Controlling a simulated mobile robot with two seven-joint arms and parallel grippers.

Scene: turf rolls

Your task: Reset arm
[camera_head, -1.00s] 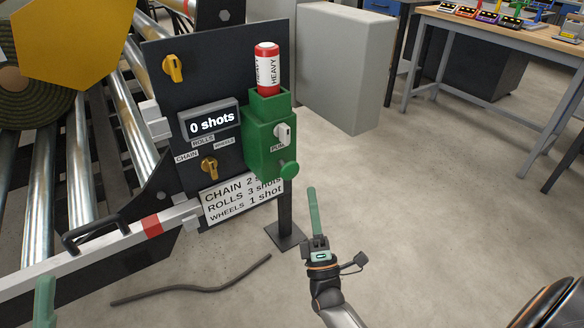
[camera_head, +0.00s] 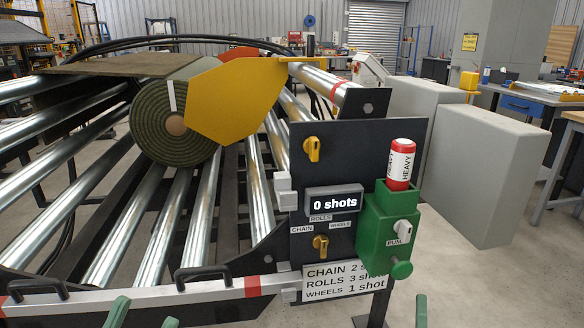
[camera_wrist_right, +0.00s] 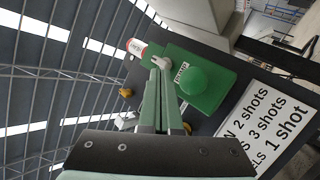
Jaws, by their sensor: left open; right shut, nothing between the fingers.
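My left gripper (camera_head: 144,314) shows at the bottom edge of the head view as two green fingertips spread apart, open and empty. My right gripper (camera_head: 421,311) shows only as a green fingertip at the bottom edge, below and right of the green pump box (camera_head: 374,230). In the right wrist view the right gripper (camera_wrist_right: 160,75) is shut and empty, its fingers pointing toward the pump box (camera_wrist_right: 215,65). The box carries a white switch (camera_head: 403,231) and a round green knob (camera_head: 401,269).
A dark panel (camera_head: 345,150) holds a "0 shots" display (camera_head: 332,200), yellow knobs (camera_head: 312,149) and a shot-count sign (camera_head: 335,281). Left are metal rollers (camera_head: 205,220), a turf roll (camera_head: 150,130) and a yellow plate (camera_head: 235,95). A grey cabinet (camera_head: 485,175) stands right, beside open floor.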

